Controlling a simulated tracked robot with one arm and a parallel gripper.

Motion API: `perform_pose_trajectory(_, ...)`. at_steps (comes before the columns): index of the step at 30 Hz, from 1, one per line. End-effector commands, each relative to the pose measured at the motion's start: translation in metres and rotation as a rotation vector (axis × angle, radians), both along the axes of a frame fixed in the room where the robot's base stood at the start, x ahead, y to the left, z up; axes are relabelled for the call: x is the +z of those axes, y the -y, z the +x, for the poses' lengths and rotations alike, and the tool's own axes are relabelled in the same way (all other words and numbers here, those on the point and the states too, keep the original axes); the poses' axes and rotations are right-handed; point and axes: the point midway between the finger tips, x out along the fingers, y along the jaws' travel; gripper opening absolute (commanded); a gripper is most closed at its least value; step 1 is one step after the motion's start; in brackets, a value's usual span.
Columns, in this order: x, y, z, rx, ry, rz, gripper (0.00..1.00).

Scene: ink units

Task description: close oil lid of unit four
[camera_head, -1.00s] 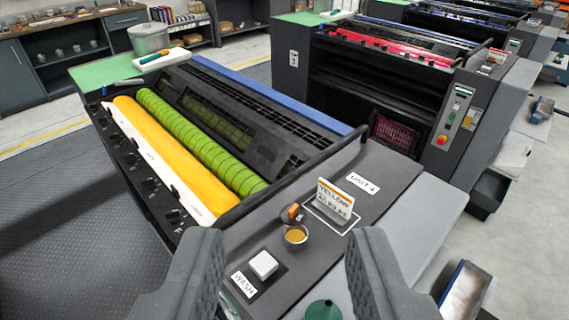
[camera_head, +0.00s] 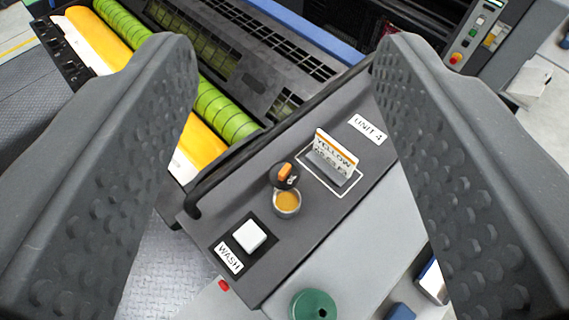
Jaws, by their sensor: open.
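The unit four panel (camera_head: 335,220) is dark grey and bears a "UNIT 4" label (camera_head: 367,129). On it is the oil cup (camera_head: 287,203), a small round cup with amber oil showing. Its black lid (camera_head: 284,176) with an orange tab stands open at the cup's far side. My gripper (camera_head: 284,50) is open and empty. Its two fingers frame the panel from left and right, and the cup and lid show between them, with nothing touched.
A white wash button (camera_head: 249,236) is left of the cup. A "YELLOW" card (camera_head: 333,157) stands upright to its right. A black rail (camera_head: 280,130) runs behind, beside the green roller (camera_head: 215,105). A green round object (camera_head: 314,305) is at the bottom.

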Motion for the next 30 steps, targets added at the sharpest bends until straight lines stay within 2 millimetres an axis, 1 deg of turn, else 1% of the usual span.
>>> perform_pose_trajectory(2,-0.002,-0.002,0.015,0.017,-0.042,-0.025,0.49)
perform_pose_trajectory(4,-0.008,0.002,0.03,0.038,-0.097,-0.057,0.49)
perform_pose_trajectory(8,-0.022,0.0,0.061,0.09,-0.208,-0.133,0.49)
perform_pose_trajectory(12,-0.041,-0.002,0.092,0.153,-0.33,-0.215,0.49)
perform_pose_trajectory(18,-0.076,-0.004,0.13,0.257,-0.504,-0.325,0.49)
perform_pose_trajectory(24,-0.113,-0.005,0.16,0.373,-0.673,-0.424,0.49)
perform_pose_trajectory(30,-0.152,-0.004,0.179,0.501,-0.84,-0.512,0.49)
